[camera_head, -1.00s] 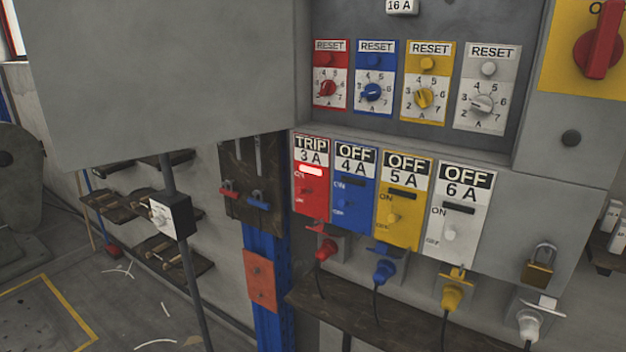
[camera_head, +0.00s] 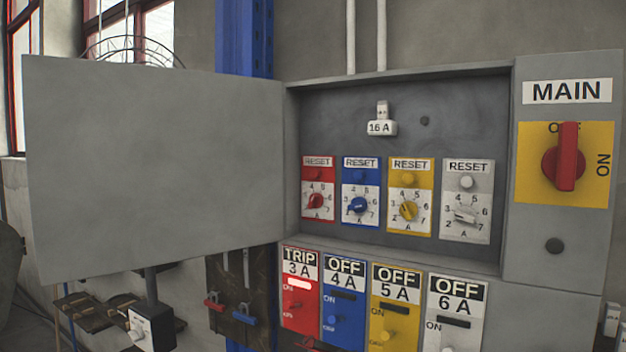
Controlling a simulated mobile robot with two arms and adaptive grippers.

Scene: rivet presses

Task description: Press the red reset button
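The red reset button (camera_head: 318,175) is a small round button under the RESET label of the red panel (camera_head: 319,189), leftmost in a row inside the open grey cabinet. A red dial with a number scale sits just below the button. Below the cabinet recess, the red breaker panel (camera_head: 300,289) reads TRIP 3 A and has a lit white window. Neither of my grippers shows in the head view.
The cabinet door (camera_head: 155,170) stands open to the left. Blue (camera_head: 360,191), yellow (camera_head: 409,196) and white (camera_head: 467,200) reset panels sit to the right of the red one. A red MAIN switch (camera_head: 566,158) is at the far right. The space before the panels looks clear.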

